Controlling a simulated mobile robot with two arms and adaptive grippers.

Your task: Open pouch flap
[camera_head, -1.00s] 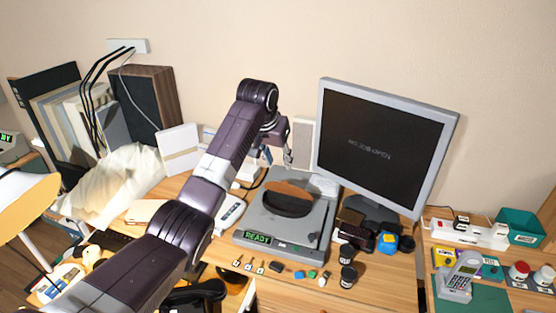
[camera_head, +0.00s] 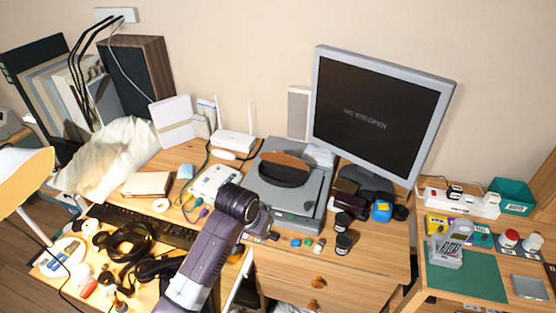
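A dark, rounded pouch-like item (camera_head: 284,175) with a brown flap-like piece (camera_head: 291,158) lies on top of the grey device (camera_head: 307,205). I cannot tell whether this is the task's pouch or how its flap is fastened. A flat tan case (camera_head: 148,184) lies at the left of the desk, and a dark red-brown case (camera_head: 347,206) sits right of the device. My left arm rises from the bottom, its bent joint in front of the device's left front corner. My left gripper (camera_head: 258,225) is mostly hidden behind that joint; its fingers are unclear. My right gripper is out of view.
Dark jars (camera_head: 343,243) and small coloured pieces (camera_head: 308,242) lie at the front edge. A keyboard (camera_head: 150,225) and cables crowd the left. The green mat (camera_head: 467,280) on the right table has free room.

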